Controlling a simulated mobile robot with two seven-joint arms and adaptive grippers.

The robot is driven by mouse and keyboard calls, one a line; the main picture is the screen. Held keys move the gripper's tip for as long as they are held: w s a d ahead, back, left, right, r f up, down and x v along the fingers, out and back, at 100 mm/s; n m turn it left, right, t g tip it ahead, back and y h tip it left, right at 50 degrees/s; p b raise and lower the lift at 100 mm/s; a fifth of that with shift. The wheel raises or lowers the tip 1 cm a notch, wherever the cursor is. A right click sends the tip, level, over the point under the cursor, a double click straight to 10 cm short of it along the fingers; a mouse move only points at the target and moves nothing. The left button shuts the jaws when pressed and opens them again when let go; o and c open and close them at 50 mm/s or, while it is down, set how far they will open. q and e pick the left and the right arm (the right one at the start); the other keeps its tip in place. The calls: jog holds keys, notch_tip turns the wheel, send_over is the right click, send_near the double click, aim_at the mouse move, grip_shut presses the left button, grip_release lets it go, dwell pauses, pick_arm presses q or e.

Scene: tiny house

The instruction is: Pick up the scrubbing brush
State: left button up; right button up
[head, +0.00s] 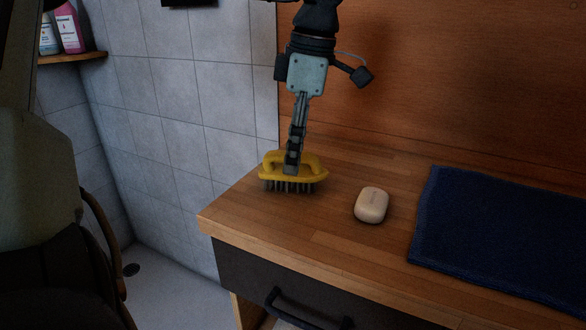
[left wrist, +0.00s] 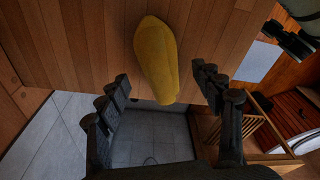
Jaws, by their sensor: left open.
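The scrubbing brush (head: 313,174) has a yellow handled body and dark bristles. It sits bristles down near the left end of the wooden countertop (head: 330,240). My left gripper (head: 292,168) points down over it, with the fingers at the handle in the head view. In the left wrist view, the yellow brush (left wrist: 156,58) lies between the two spread fingers of the left gripper (left wrist: 160,76), with a gap on each side. The left gripper is open and holds nothing. In the head view its near finger hides part of the handle. My right gripper is not in view.
A pale bar of soap (head: 371,205) lies right of the brush. A dark blue towel (head: 500,235) covers the counter further right. A wooden wall stands behind and a tiled wall (head: 170,110) to the left. A drawer handle (head: 300,308) juts out below the counter's front edge.

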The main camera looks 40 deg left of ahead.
pick_arm(q)
jog(key=shift+a+f, duration=0.1)
jog(key=shift+f, duration=0.8)
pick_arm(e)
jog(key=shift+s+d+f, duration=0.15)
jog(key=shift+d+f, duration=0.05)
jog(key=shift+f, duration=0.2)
pick_arm(q)
jog(key=shift+c, duration=0.4)
jog(key=shift+c, duration=1.3)
jog(key=c, duration=1.1)
jog(key=shift+r, duration=0.1)
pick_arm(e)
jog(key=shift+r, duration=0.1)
pick_arm(q)
jog(key=shift+r, duration=0.1)
